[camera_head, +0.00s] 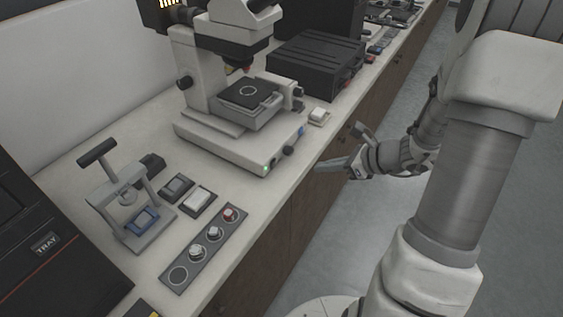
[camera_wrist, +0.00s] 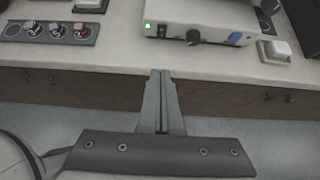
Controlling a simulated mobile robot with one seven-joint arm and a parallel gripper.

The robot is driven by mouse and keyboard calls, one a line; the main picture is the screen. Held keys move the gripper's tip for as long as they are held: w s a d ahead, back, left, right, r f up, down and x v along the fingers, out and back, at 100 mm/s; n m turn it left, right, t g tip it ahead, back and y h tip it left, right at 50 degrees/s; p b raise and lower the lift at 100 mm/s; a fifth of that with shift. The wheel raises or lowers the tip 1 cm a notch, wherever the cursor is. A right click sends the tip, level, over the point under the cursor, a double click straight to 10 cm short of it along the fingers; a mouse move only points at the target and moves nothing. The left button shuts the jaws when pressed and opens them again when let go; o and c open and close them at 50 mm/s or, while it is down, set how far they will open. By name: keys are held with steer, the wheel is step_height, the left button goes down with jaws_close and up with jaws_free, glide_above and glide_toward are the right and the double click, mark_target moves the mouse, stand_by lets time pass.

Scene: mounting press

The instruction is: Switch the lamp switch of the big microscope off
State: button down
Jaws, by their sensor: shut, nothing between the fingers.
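The big microscope (camera_head: 215,130) is white with a dark stage and stands on the bench. Its base front also shows in the wrist view (camera_wrist: 205,14). On that front are a lit green light (camera_head: 265,168), the small dark lamp switch (camera_wrist: 162,31) just right of it, and a black round knob (camera_wrist: 193,37). The switch is too small to tell which way it is tipped. My gripper (camera_head: 328,165) is shut and empty, in front of the bench edge and apart from the microscope. In the wrist view its closed fingers (camera_wrist: 160,74) point toward the base front, below the switch.
A white block on a small pad (camera_head: 318,116) sits right of the microscope. A plate with several round pieces (camera_head: 205,247), two small pads and a hand press (camera_head: 128,205) are to the left. The floor before the bench is clear.

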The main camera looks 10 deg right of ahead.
mark_target(274, 163)
steer(key=x, duration=0.4)
steer(key=r+x, duration=0.1)
steer(key=x, duration=0.3)
steer(key=b+x, duration=0.1)
steer(key=x, duration=0.3)
steer(key=shift+w+a+r, duration=0.25)
steer(key=shift+w+a, duration=0.6)
steer(key=shift+w+a+r+b, duration=0.2)
steer(key=shift+w+a+b, duration=0.1)
steer(key=shift+w+a, duration=0.05)
steer(key=shift+s+d, duration=0.1)
steer(key=shift+r, duration=0.15)
